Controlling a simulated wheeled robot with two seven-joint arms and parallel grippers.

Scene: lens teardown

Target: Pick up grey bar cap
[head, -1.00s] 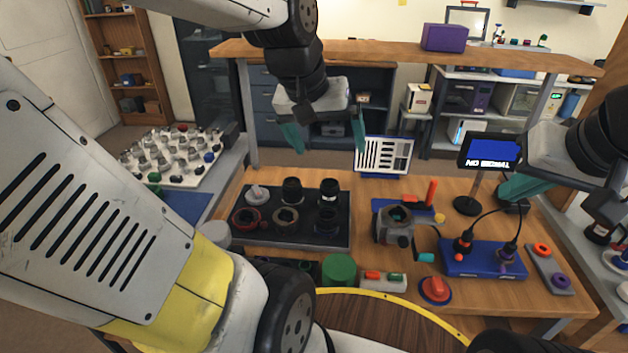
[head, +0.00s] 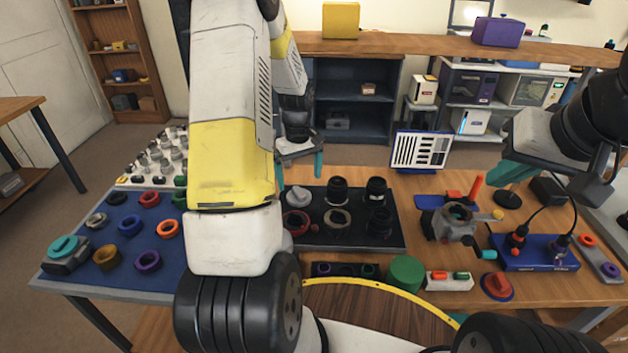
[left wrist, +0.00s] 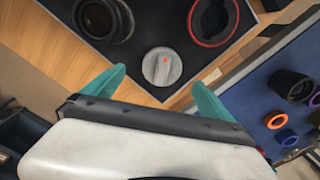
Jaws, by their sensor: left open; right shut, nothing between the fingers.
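The grey bar cap (head: 298,197) is a round, light grey disc with a raised bar across its top. It lies on the black tray (head: 342,240), at its back left corner. In the left wrist view the cap (left wrist: 162,67) shows a small red mark and sits between and just beyond the fingertips. My left gripper (head: 299,174) is open and empty above the cap; it also shows in the left wrist view (left wrist: 160,80). My right gripper (head: 518,172) is shut and empty, in the air over the right side of the bench.
Black lens barrels (head: 338,190) stand right of the cap on the tray, and a red ring (head: 296,222) lies in front of it. A blue mat (head: 80,262) with several coloured rings is at left. A green cylinder (head: 406,273) stands near the front edge.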

